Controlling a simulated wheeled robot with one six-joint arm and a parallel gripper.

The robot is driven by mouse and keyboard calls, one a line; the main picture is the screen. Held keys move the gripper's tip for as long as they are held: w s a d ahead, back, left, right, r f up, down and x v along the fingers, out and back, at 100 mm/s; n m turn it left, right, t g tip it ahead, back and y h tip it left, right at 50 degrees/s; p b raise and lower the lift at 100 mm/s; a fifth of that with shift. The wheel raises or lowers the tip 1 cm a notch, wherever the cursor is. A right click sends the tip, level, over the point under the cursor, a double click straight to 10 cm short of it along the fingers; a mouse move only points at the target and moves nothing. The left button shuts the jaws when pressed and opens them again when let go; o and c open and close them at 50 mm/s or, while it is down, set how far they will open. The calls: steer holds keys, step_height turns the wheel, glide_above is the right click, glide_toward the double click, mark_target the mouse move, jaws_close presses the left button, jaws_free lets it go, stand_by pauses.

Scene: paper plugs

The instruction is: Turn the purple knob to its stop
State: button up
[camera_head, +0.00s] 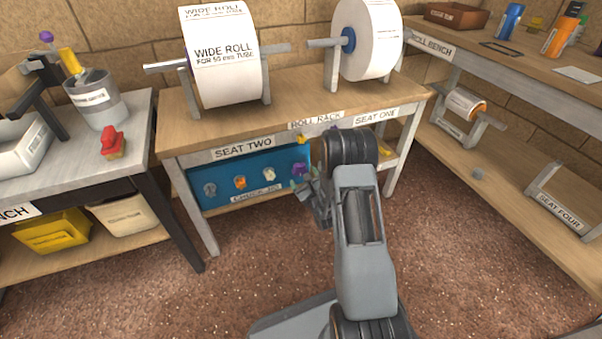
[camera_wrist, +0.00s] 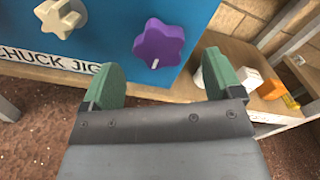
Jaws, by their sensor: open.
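The purple knob (camera_wrist: 158,43) is star-shaped with a white mark on its lower edge. It sits on the blue chuck jig panel (camera_wrist: 100,33). In the head view the purple knob (camera_head: 299,170) is the rightmost on the panel, partly beside my gripper. My gripper (camera_wrist: 161,78) shows two green pads, open and empty. Its tips lie just below and to either side of the knob in the wrist view. They appear apart from it; the depth gap is hard to tell. In the head view my gripper (camera_head: 312,190) is partly hidden by my arm.
A cream knob (camera_wrist: 60,17) is left of the purple one; orange and grey knobs are further left. The roll rack table (camera_head: 290,110) stands above the panel with two large rolls. A shelf (camera_wrist: 185,84) below holds small white and orange items at right.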

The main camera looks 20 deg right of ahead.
mark_target(301, 171)
steer(key=shift+w, duration=1.8)
steer(key=c, duration=0.9)
steer(key=o, duration=0.9)
